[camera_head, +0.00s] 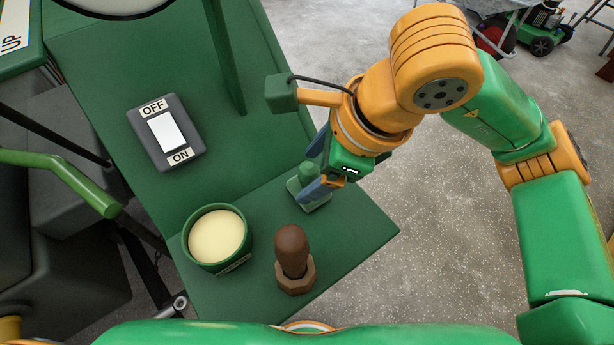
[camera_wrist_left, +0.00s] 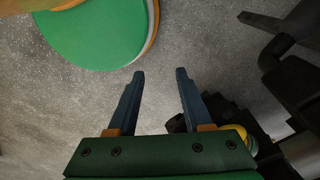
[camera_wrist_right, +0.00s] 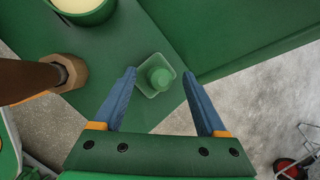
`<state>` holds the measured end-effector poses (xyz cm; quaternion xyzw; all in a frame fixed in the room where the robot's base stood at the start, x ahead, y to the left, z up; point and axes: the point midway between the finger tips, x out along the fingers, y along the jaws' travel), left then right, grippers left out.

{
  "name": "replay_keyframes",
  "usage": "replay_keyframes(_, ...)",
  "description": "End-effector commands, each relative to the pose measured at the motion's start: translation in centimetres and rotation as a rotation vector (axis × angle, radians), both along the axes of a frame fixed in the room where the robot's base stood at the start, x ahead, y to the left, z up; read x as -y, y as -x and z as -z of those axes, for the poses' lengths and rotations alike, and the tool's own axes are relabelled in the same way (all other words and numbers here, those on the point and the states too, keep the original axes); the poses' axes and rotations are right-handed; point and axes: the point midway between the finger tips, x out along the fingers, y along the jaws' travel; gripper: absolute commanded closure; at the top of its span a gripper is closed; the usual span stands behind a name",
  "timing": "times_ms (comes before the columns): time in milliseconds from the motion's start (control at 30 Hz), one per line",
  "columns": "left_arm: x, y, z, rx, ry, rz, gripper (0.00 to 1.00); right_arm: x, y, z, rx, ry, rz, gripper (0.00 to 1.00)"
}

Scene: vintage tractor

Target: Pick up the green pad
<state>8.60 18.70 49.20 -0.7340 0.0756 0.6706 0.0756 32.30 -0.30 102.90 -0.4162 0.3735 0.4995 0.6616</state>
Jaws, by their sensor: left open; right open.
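The green pad (camera_head: 314,195) is a small square plate with a rounded green knob on top. It lies on the green shelf, and my right gripper partly hides it in the head view. In the right wrist view the pad (camera_wrist_right: 153,88) sits between and just beyond the open fingertips. My right gripper (camera_head: 318,170) is open and empty, pointing down close to the knob. My left gripper (camera_wrist_left: 160,74) is open and empty over the grey floor, seen only in the left wrist view.
A green cup with cream contents (camera_head: 217,238) and a brown knobbed stamp with a hexagonal base (camera_head: 292,262) stand on the shelf (camera_head: 350,235), left of and nearer than the pad. An ON/OFF switch (camera_head: 166,132) is fixed on the green panel. The shelf ends at the right.

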Motion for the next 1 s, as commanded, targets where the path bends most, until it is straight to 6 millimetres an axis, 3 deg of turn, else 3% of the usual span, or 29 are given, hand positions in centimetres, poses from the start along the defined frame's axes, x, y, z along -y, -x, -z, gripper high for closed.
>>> replay_keyframes(133, -0.1, 0.0, 0.1, 0.000, -0.002, 0.001, 0.50, 0.0, 0.0, 0.0, 0.000, 0.000, 0.000, 0.29)
replay_keyframes(400, -0.2, 0.0, 0.1, 0.000, -0.003, 0.001, 0.50, 0.0, 0.0, 0.0, -0.001, 0.000, 0.000, 1.00)
replay_keyframes(767, -0.3, 0.0, 0.1, 0.000, -0.005, 0.001, 0.50, 0.0, 0.0, -0.8, 0.003, -0.002, -0.001, 1.00)
replay_keyframes(1000, -0.3, 0.0, 0.1, 0.000, -0.005, 0.001, 0.50, -0.1, -0.1, -6.7, 0.004, -0.003, 0.001, 1.00)
